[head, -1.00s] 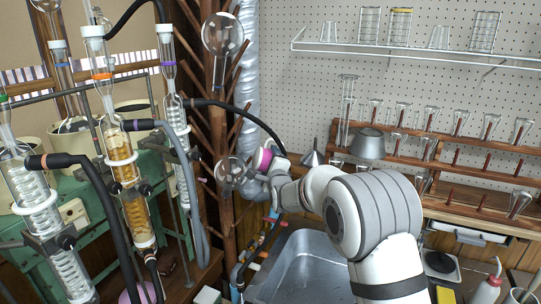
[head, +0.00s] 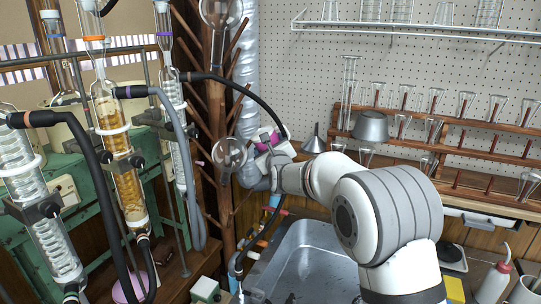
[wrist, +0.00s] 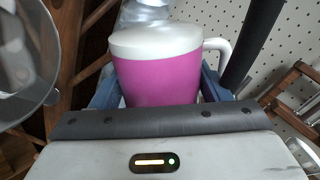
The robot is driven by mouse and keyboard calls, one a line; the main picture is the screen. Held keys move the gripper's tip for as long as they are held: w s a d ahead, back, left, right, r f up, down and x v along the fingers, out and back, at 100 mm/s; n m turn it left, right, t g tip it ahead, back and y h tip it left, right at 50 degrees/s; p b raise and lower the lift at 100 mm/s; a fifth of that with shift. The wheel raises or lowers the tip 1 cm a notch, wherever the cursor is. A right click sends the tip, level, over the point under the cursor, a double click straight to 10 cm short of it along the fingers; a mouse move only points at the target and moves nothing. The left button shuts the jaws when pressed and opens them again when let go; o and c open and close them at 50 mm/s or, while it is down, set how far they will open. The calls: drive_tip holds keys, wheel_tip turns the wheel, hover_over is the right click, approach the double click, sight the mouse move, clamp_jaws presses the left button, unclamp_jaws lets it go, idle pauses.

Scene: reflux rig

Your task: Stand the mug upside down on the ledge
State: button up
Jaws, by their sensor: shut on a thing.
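My gripper (head: 267,148) is shut on the mug (head: 276,138), in front of the wooden drying stand in the head view. In the wrist view the magenta mug (wrist: 158,78) sits between the two blue fingers of my gripper (wrist: 160,92), one on each side. Its smooth white end is at the top and its white handle sticks out to the right. I cannot tell whether that white end is the base or the mouth. In the head view the mug is small and partly hidden by the gripper. I cannot tell which surface is the ledge.
A wooden stand (head: 218,112) with pegs and round flasks (head: 229,152) is close to the mug. A black hose (head: 262,107) arches just behind it. Glass condensers (head: 122,150) stand at left. A steel sink (head: 312,262) lies below; wooden glassware shelves (head: 458,150) are at right.

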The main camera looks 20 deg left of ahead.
drive_tip(key=w+m+b, duration=0.1)
drive_tip(key=w+m, duration=0.1)
drive_tip(key=w, duration=0.4)
drive_tip(key=w+d+m+b, duration=0.1)
drive_tip(key=w+m+b, duration=0.1)
drive_tip(key=w, duration=0.4)
drive_tip(key=w+m+b, duration=0.2)
drive_tip(key=w, duration=0.4)
drive_tip(key=shift+d+f, duration=0.15)
drive_tip(key=shift+f, duration=0.1)
drive_tip(key=w+p, duration=0.1)
drive_tip(key=p, duration=0.4)
drive_tip(key=shift+w+d, duration=0.15)
drive_tip(key=shift+w, duration=0.25)
wheel_tip(320, 180, down, 3)
drive_tip(key=b, duration=0.3)
drive_tip(key=shift+f, duration=0.2)
idle(0.9)
drive_tip(key=shift+f, duration=0.15)
idle(0.3)
